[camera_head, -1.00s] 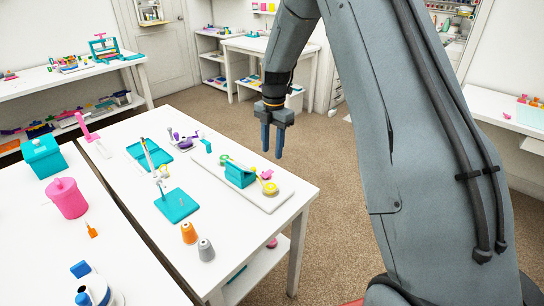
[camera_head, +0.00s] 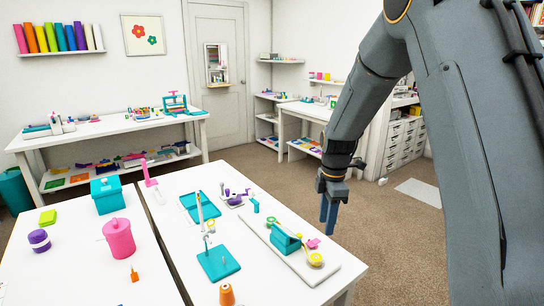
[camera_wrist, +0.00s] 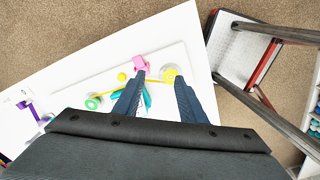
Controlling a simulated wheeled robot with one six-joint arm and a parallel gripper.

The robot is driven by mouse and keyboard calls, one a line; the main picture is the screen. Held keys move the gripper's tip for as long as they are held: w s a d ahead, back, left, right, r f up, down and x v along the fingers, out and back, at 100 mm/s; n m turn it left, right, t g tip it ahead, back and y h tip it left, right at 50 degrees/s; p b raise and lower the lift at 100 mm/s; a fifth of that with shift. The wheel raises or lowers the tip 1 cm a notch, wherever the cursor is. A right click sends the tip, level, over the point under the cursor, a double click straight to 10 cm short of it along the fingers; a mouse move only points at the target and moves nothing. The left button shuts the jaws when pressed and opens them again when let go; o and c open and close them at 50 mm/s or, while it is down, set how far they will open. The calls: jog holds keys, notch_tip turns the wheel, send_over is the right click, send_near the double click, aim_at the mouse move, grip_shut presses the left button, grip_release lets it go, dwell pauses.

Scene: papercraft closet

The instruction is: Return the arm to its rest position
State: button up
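My gripper (camera_head: 328,214) hangs down from the arm beside the right edge of the white table (camera_head: 180,247), with its fingers pointing at the floor. In the wrist view my gripper (camera_wrist: 160,82) has a clear gap between its two dark fingers and nothing between the tips. Below the fingers lie a teal block (camera_head: 285,242), a yellow roll (camera_head: 315,259) and a pink piece (camera_head: 313,243) on a pale board (camera_head: 262,235). The teal block is partly hidden by a finger in the wrist view.
A teal box (camera_head: 106,196) and pink jar (camera_head: 119,239) stand on the left table. A metal-framed stool (camera_wrist: 235,55) stands beside the table in the wrist view. Brown carpet (camera_head: 395,235) lies open to the right of the table. Drawers (camera_head: 405,143) stand at the back.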

jog(key=s+r+m+t, duration=0.1)
jog(key=s+r+m, duration=0.1)
jog(key=s+m, duration=1.6)
jog(key=s, duration=0.6)
jog(key=shift+r+m, duration=0.4)
